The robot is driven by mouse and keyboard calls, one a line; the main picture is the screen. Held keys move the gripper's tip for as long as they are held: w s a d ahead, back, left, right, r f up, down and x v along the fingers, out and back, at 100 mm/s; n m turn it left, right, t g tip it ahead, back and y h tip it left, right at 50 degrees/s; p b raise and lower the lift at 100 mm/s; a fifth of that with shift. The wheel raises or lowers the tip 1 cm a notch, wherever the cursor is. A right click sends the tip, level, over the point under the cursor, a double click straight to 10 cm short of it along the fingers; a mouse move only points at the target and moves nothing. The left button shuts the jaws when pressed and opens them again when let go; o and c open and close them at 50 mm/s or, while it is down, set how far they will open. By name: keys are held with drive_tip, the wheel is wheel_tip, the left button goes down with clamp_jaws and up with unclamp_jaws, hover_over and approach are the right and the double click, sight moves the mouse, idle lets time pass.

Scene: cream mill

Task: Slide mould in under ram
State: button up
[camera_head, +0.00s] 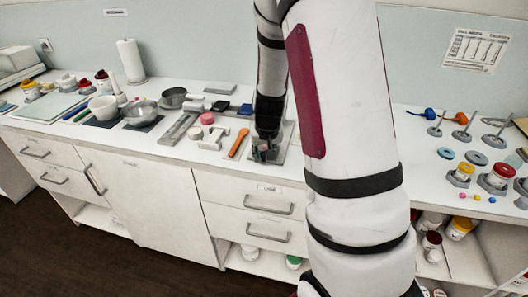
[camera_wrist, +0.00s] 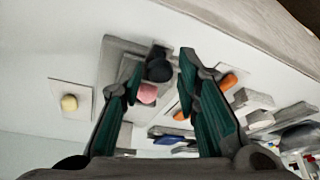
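My gripper (camera_wrist: 162,62) has its two green-and-grey fingers spread apart in the wrist view. A dark round part (camera_wrist: 159,69), perhaps the ram, and a pink piece (camera_wrist: 147,94) show between the fingers, nearer the left one. A clear gap separates them from the right finger. Behind the left finger is a grey base plate (camera_wrist: 118,64). In the head view my gripper (camera_head: 265,151) is low over a grey plate (camera_head: 286,143) on the counter. My arm hides part of this area. I cannot tell which part is the mould, or whether a finger touches it.
An orange-handled tool (camera_head: 238,143), a pink disc (camera_head: 207,118) and grey blocks (camera_head: 212,138) lie left of my gripper. Bowls (camera_head: 139,112) stand farther left. Stands with jars (camera_head: 498,176) are at the right. A yellow piece (camera_wrist: 69,103) sits on a pale plate in the wrist view.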

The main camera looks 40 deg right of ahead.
clamp_jaws()
drive_tip(key=w+d+b, duration=0.1)
drive_tip(key=w+d, duration=0.1)
drive_tip(key=d, duration=0.1)
drive_tip(key=w+d+b, duration=0.2)
drive_tip(key=d, duration=0.1)
drive_tip(key=w+d+b, duration=0.1)
drive_tip(key=w+d, duration=0.2)
drive_tip(key=shift+w+f+b, duration=0.1)
drive_tip(key=shift+b, duration=0.3)
drive_tip(key=shift+w+d, duration=0.1)
drive_tip(key=shift+d, duration=0.05)
unclamp_jaws()
drive_tip(key=shift+d, duration=0.1)
